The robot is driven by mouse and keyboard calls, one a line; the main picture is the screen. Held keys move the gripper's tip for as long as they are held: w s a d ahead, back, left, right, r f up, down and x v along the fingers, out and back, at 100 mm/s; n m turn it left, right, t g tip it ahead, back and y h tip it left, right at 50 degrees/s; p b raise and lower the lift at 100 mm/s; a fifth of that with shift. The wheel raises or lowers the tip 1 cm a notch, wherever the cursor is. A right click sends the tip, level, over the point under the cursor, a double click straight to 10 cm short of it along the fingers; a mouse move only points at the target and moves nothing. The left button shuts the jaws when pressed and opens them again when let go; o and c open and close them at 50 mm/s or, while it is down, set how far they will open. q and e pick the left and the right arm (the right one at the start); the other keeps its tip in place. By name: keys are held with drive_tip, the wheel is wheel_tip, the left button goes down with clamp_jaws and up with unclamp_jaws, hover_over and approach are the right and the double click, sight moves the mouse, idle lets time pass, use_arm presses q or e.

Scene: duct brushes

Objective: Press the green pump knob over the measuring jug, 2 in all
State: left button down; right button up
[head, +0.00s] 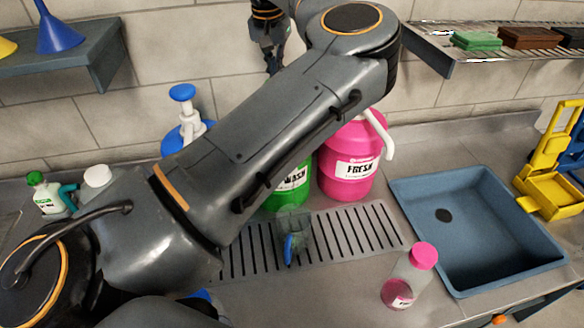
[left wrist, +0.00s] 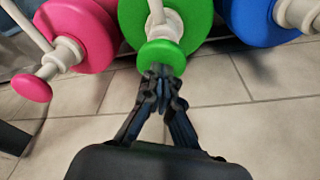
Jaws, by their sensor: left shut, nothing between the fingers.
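The green pump knob (left wrist: 162,54) shows in the left wrist view on top of a pale pump neck. In the head view my arm hides it, and only the lower part of the green "WASH" container (head: 291,194) shows. The clear measuring jug (head: 296,236) with a blue handle stands on the drain grate in front of that container. My left gripper (head: 271,66) is shut and empty above the containers. In the left wrist view its fingertips (left wrist: 161,80) overlap the knob's edge; I cannot tell whether they touch it. My right gripper is not in view.
A pink "FRESH" container (head: 349,160) stands right of the green one, and a blue pump container (head: 184,126) left. A pink-capped bottle (head: 410,276) stands by the blue sink (head: 480,222). A yellow wringer (head: 556,170) is at the right. Shelves hang at both sides.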

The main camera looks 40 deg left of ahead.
use_arm(q)
drive_tip(key=shift+f+b, duration=0.95)
drive_tip(key=shift+f, duration=0.75)
drive_tip(key=shift+r, duration=0.2)
drive_tip(key=shift+r+p, duration=2.15)
drive_tip(key=shift+r, duration=0.65)
wheel_tip(320, 180, up, 6)
drive_tip(key=p, duration=0.4)
drive_tip(key=shift+p, duration=0.3)
